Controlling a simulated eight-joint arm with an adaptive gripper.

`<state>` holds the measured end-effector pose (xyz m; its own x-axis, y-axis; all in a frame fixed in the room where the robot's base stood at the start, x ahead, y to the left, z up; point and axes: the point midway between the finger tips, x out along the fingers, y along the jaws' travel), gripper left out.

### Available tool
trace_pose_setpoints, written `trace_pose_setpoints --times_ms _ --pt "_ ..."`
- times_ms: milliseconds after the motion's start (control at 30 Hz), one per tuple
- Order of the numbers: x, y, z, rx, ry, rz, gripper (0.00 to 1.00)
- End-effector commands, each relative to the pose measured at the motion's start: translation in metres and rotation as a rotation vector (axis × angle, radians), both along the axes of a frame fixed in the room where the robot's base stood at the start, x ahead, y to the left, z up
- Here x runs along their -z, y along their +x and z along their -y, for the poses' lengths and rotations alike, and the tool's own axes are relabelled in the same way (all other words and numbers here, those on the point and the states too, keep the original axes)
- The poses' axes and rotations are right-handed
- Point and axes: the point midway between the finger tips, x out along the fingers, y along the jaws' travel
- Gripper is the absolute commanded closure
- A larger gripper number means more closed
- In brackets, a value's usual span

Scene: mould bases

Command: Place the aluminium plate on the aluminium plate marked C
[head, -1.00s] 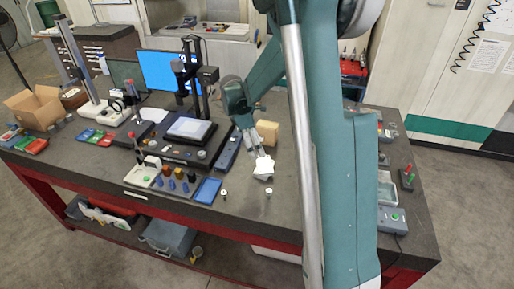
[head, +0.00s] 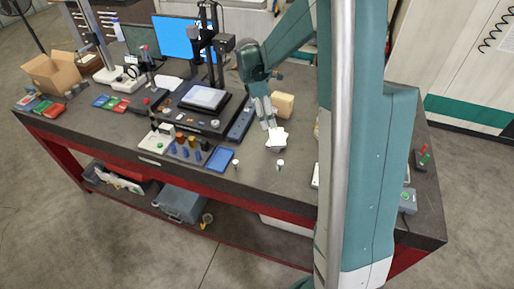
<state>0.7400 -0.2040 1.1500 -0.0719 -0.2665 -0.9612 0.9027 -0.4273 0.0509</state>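My gripper (head: 269,125) points down at the front middle of the dark bench, with its fingertips at a small pale, bright plate-like piece (head: 277,138). The piece has an uneven outline, and I cannot tell whether it is one plate or two lying close together. It is too small to tell whether the fingers are closed on it or only touch it. No letter C can be read anywhere, so I cannot tell which plate is the marked one.
A beige block (head: 283,105) stands just behind the gripper. Two small white-topped pegs (head: 280,164) stand in front, near the bench edge.

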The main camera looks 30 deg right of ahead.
Motion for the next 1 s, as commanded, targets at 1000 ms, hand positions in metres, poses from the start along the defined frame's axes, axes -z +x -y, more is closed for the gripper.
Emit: trace_pose_setpoints --times_ms 1000 --pt "-0.122 -0.108 -0.093 0.368 0.107 0.368 0.12"
